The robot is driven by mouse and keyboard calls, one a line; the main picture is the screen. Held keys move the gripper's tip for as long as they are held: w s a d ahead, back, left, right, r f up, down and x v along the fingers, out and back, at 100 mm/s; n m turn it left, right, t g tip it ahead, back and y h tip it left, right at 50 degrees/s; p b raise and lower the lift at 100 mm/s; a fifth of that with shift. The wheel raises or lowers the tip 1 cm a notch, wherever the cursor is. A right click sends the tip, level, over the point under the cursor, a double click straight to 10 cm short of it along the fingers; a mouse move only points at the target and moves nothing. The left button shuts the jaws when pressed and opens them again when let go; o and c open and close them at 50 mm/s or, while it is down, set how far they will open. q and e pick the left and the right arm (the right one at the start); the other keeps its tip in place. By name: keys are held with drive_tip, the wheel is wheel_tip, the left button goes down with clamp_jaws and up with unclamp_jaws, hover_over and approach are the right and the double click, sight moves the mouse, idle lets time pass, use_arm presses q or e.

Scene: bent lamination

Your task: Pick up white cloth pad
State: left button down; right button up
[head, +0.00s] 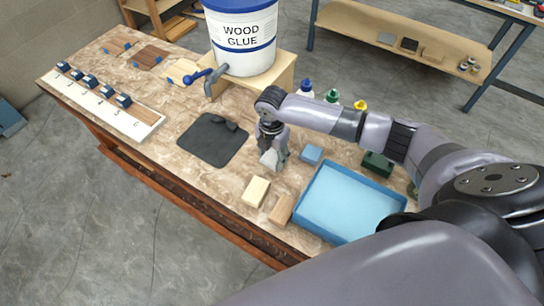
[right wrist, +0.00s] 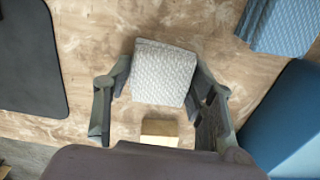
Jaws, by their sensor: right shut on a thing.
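The white cloth pad (right wrist: 162,74) is a pale, textured block in the right wrist view, between the two fingers of my right gripper (right wrist: 160,85). The fingers touch it on both sides. In the head view my right gripper (head: 273,155) points down over the table, and the pad (head: 269,158) shows at its fingertips. I cannot tell whether the pad is clear of the table. My left gripper is not in view.
A blue tray (head: 303,222) stands right of the gripper, with a blue sponge (head: 312,154) behind it. A dark mat (head: 212,142) lies left. The wood glue bucket (head: 242,40) stands on a wooden stand (head: 283,82) behind.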

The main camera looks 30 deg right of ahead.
sight(272, 156)
drive_tip(key=shift+r, duration=0.1)
wheel_tip(272, 156, up, 20)
drive_tip(key=b, duration=0.2)
drive_tip(key=shift+b, duration=0.3)
drive_tip(key=o, duration=0.4)
drive_tip(key=c, duration=0.5)
